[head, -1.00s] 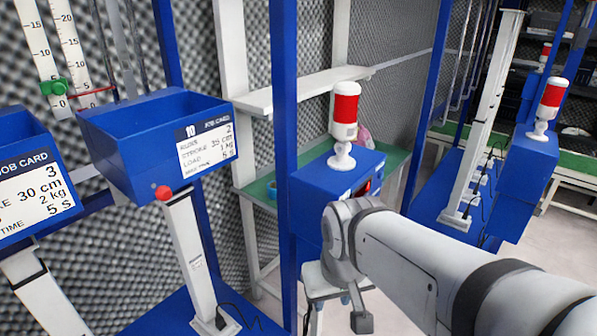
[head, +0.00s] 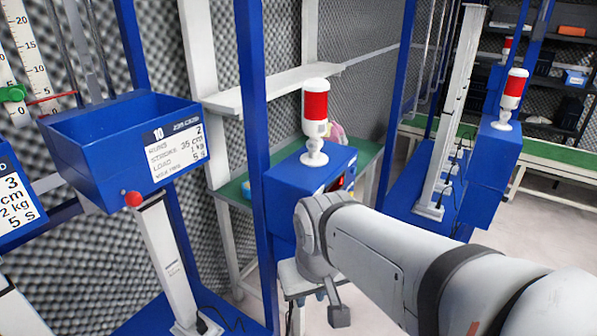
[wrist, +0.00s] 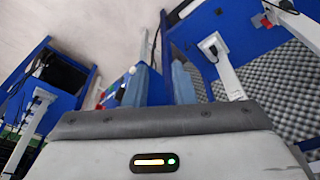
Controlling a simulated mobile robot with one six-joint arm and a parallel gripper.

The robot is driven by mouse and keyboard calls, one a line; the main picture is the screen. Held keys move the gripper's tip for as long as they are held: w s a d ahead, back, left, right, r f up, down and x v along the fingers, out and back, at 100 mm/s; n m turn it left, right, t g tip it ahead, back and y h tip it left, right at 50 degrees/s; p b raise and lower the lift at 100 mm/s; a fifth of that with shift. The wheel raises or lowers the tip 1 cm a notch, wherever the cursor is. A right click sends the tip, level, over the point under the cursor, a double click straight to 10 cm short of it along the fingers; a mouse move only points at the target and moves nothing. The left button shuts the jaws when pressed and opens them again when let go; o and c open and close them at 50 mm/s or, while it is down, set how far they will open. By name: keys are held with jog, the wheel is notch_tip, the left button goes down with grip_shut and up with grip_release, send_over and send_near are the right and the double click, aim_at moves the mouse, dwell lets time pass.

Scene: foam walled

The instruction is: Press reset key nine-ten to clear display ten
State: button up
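A blue control box (head: 312,168) with a red and white beacon (head: 315,115) on top stands behind the blue post. Part of a red panel or display (head: 341,183) shows on its front; my arm hides the rest. I cannot read a reset key or display ten there. The station marked 10 is a blue bin with a job card (head: 172,152), left of the post. My gripper (wrist: 164,82) points down in front of the control box. Its two pale blue fingers are apart with nothing visible between them. The wrist view also shows small red and white parts (wrist: 126,84) beyond the left finger.
A blue upright post (head: 254,130) stands between bin 10 and the control box. A red knob (head: 133,199) sits under the bin. A green bench (head: 365,158) lies behind the box. Another beacon box (head: 497,155) stands at right. Pale floor (head: 540,225) is open at far right.

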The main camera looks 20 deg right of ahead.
grip_shut()
dwell(1.4)
